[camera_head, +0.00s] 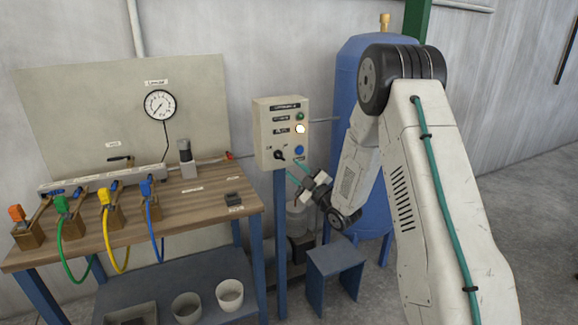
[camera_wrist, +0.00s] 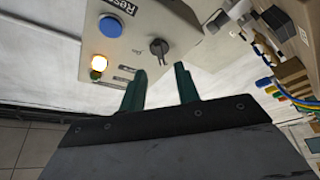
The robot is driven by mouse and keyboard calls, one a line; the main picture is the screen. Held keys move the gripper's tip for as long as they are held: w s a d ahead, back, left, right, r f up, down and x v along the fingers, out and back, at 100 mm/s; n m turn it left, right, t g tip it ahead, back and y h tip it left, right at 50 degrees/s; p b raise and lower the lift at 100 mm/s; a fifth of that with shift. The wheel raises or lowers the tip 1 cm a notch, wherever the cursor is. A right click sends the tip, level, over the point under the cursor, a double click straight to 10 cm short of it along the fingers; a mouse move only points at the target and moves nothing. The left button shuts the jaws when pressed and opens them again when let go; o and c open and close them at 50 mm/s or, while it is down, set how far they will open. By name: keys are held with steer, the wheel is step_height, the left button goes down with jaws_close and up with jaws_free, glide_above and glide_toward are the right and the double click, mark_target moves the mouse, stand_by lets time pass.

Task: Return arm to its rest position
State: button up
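My arm (camera_head: 440,190) reaches down from the right and bends back toward a beige control box (camera_head: 266,135). My gripper (camera_head: 295,168) is at the lower front of the box, close to its black selector knob (camera_head: 278,155). In the wrist view my gripper (camera_wrist: 160,72) shows two green fingers spread apart with nothing between them. The knob (camera_wrist: 159,47) lies just beyond the fingertips there, and I cannot tell whether they touch it. A yellowish lamp (camera_head: 300,129) on the box is lit, and a blue button (camera_head: 299,150) sits below it.
A wooden workbench (camera_head: 190,208) with coloured hose connectors stands at the left, a pressure gauge (camera_head: 160,104) on the panel behind it. A blue tank (camera_head: 362,75) stands behind my arm. A small blue stool (camera_head: 336,262) is below it. Open floor lies at the right.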

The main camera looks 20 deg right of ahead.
steer(key=shift+s+d+f, duration=0.15)
steer(key=shift+s, duration=0.4)
